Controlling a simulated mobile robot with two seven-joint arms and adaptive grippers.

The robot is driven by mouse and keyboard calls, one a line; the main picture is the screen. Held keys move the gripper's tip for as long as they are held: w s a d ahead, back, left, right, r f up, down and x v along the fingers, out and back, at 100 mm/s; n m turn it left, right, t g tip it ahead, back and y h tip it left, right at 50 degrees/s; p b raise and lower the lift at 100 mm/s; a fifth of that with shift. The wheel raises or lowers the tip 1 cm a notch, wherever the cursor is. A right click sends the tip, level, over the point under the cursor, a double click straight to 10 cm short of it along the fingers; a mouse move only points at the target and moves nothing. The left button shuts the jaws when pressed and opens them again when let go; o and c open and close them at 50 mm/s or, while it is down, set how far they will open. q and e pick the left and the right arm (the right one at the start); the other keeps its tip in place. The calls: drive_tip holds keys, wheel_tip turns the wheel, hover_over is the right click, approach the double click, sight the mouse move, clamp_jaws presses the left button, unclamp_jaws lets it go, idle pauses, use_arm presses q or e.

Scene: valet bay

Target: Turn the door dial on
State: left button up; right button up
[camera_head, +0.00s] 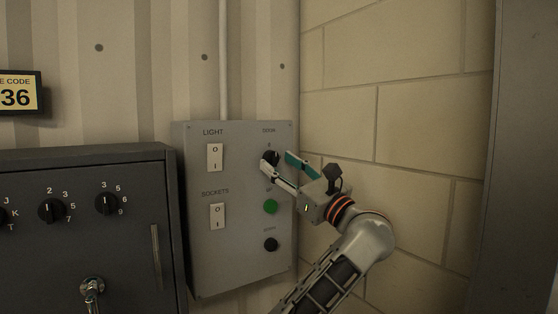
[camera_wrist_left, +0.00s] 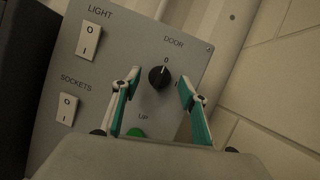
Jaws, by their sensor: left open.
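The grey control panel (camera_head: 240,250) is on the wall in the head view. Its black round door dial (camera_wrist_left: 159,77) sits under the label DOOR in the left wrist view, with its pale mark pointing up towards the 0. In the head view the dial (camera_head: 270,157) is partly covered by my gripper. My left gripper (camera_head: 277,159) is open at the panel's upper right, its fingertips on either side of the dial. In the left wrist view a gap shows between the dial and each finger; whether the tips reach the panel face is unclear. My right gripper is not in view.
The panel also has a LIGHT switch (camera_head: 215,157), a SOCKETS switch (camera_head: 217,216), a green UP button (camera_head: 270,206) and a black button (camera_head: 270,244) below it. A dark cabinet with dials (camera_head: 130,265) stands at left. A block wall (camera_head: 425,140) is close at right.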

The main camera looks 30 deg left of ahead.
use_arm(q)
drive_tip(key=shift+w+a+r, duration=0.25)
drive_tip(key=shift+a, duration=0.3)
drive_tip(key=c, duration=1.1)
